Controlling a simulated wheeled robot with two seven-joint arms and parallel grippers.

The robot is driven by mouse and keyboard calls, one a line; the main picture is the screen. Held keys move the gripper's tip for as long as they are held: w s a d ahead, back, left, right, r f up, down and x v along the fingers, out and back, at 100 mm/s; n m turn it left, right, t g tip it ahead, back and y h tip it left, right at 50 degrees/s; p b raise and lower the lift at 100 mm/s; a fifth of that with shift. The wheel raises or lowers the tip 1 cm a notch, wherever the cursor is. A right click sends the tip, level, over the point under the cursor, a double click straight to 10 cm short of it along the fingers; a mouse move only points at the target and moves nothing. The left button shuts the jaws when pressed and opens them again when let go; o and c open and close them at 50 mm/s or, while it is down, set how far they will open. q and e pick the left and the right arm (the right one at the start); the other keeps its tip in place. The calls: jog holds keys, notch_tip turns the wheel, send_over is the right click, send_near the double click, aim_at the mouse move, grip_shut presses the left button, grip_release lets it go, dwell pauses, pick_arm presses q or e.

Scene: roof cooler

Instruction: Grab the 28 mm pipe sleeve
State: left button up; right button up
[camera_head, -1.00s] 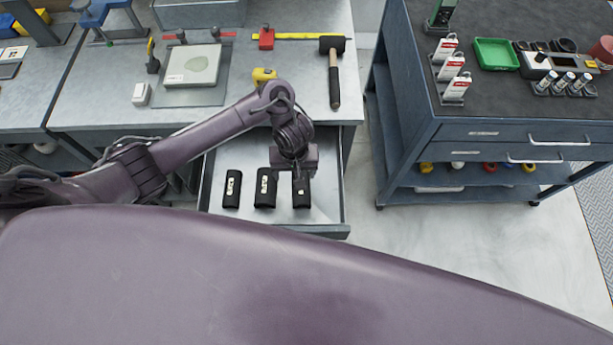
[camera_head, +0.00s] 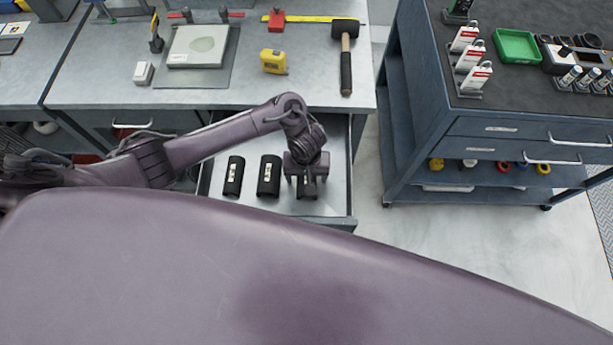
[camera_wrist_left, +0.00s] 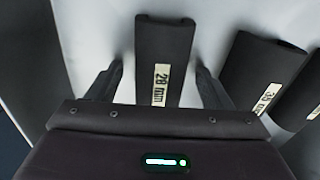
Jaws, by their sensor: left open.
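The 28 mm pipe sleeve (camera_wrist_left: 165,60) is a black split tube with a pale "28 mm" label, lying in the open drawer. In the head view the sleeve (camera_head: 309,193) is the rightmost of three and partly hidden under my gripper. My left gripper (camera_head: 306,185) is above it. In the left wrist view the open fingers of my left gripper (camera_wrist_left: 160,85) stand on either side of the sleeve, with a gap on each side. Another sleeve (camera_wrist_left: 253,75) labelled 35 mm lies to its right. My right gripper does not show.
The open drawer (camera_head: 338,215) has a raised front and side edges. The leftmost sleeve (camera_head: 233,177) lies in it too. The bench top above holds a yellow tape measure (camera_head: 273,61) and a mallet (camera_head: 346,70). A blue tool cart (camera_head: 420,130) stands to the right.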

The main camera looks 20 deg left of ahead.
pick_arm(q)
jog(key=c, duration=1)
jog(key=shift+r, duration=0.1)
jog(key=shift+c, duration=0.2)
